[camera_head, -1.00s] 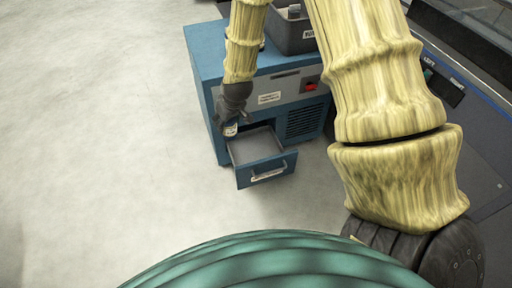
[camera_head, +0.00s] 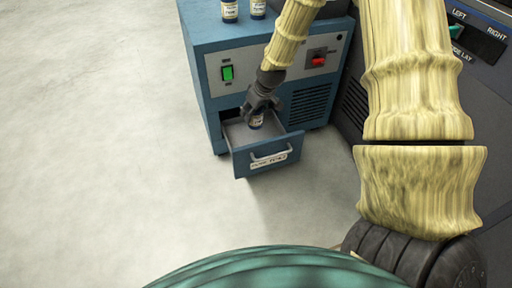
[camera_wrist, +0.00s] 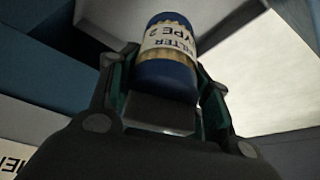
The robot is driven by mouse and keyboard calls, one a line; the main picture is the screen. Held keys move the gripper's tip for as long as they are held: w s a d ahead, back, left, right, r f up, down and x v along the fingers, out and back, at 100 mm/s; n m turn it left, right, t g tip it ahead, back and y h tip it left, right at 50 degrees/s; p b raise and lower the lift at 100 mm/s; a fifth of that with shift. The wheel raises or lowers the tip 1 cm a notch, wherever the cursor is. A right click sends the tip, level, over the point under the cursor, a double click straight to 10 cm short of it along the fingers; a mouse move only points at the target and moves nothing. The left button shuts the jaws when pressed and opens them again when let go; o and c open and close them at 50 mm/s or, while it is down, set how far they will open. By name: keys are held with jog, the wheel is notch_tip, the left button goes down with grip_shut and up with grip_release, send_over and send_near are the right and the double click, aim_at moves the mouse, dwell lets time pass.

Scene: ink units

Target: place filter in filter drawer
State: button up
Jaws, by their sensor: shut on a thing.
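My gripper (camera_head: 261,106) is shut on a filter (camera_head: 256,121), a small dark blue cylinder with a pale label. In the wrist view the filter (camera_wrist: 168,62) sits between the two fingers, and its label reads "FILTER TYPE 2". The filter drawer (camera_head: 268,159) is pulled out from the low blue cabinet. The gripper points down over the open drawer, with the filter within its opening in the head view. I cannot tell whether the filter touches the drawer floor, as the front panel hides its base.
The blue cabinet (camera_head: 212,125) has a green switch (camera_head: 227,73) and a red switch (camera_head: 318,60). Bottles (camera_head: 230,10) with labels stand on its top. A dark machine (camera_head: 478,60) is at the right. The floor (camera_head: 90,130) to the left is clear.

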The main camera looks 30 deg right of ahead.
jog(key=shift+d+f+b, duration=0.5)
jog(key=shift+d+f, duration=0.05)
jog(key=shift+f, duration=0.3)
jog(key=b, duration=0.6)
send_over(255, 141)
notch_tip(255, 141, down, 10)
jog(key=shift+s+r, duration=0.1)
jog(key=shift+r, duration=0.15)
jog(key=o, duration=1.1)
jog(key=shift+c, duration=0.2)
